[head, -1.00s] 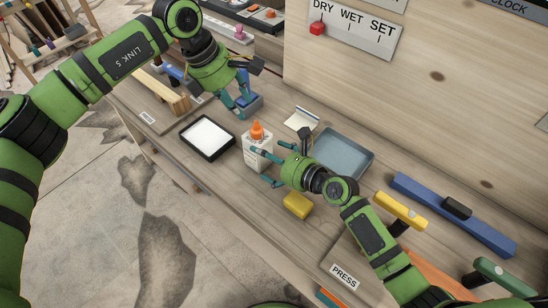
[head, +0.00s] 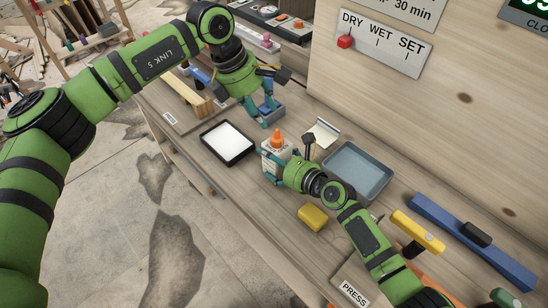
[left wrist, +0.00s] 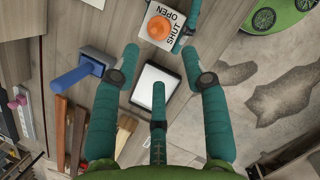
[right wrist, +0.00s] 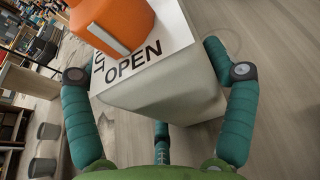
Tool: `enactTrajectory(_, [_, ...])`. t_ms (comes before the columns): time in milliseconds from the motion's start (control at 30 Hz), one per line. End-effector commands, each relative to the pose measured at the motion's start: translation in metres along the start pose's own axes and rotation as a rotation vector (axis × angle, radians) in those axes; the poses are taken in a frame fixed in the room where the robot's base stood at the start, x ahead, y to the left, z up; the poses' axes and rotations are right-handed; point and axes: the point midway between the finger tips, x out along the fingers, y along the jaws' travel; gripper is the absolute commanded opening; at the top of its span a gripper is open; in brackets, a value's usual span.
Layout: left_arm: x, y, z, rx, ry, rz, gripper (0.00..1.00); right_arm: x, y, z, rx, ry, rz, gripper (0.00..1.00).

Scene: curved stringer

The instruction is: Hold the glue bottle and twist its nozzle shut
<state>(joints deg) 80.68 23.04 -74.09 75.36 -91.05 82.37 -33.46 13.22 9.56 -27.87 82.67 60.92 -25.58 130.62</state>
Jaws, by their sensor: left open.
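The glue bottle (head: 272,166) is a white boxy bottle with an orange nozzle (head: 277,140), upright on the bench. Its top reads OPEN and SHUT in the left wrist view (left wrist: 160,28). My right gripper (head: 272,163) has its fingers on either side of the bottle. In the right wrist view, one finger (right wrist: 214,50) lies close against the bottle's right side; whether both fingers press on it is unclear. My left gripper (head: 267,112) is open and empty, beyond the bottle, near a blue-handled tool (left wrist: 80,72). Its spread fingers (left wrist: 165,60) point towards the bottle.
A black-framed white pad (head: 228,142) lies left of the bottle, and a blue-grey tray (head: 357,172) right of it. A yellow block (head: 313,217) lies in front. A DRY/WET/SET board (head: 385,43) with a red slider stands behind. Bare bench lies between pad and yellow block.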

Motion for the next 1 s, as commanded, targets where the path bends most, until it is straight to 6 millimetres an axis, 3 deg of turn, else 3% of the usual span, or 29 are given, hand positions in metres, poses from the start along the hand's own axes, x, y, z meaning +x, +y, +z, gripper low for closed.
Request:
enactTrajectory(133, [0.000, 0.001, 0.002, -0.057, 0.010, 0.000, 0.57, 0.000, 0.001, -0.001, 0.001, 0.001, 0.001, 0.32])
enactTrajectory(267, [-0.001, 0.003, 0.008, -0.233, 0.039, 0.004, 0.57, 0.000, 0.001, -0.001, 0.002, 0.002, 0.001, 0.32])
enactTrajectory(800, [-0.009, 0.007, 0.037, -1.438, 0.210, 0.174, 0.57, 0.000, 0.001, -0.001, 0.002, 0.003, 0.002, 0.31])
enactTrajectory(1000, [-0.014, 0.005, 0.045, -1.796, 0.232, 0.277, 0.57, 0.000, 0.001, -0.002, 0.003, 0.003, 0.003, 0.31])
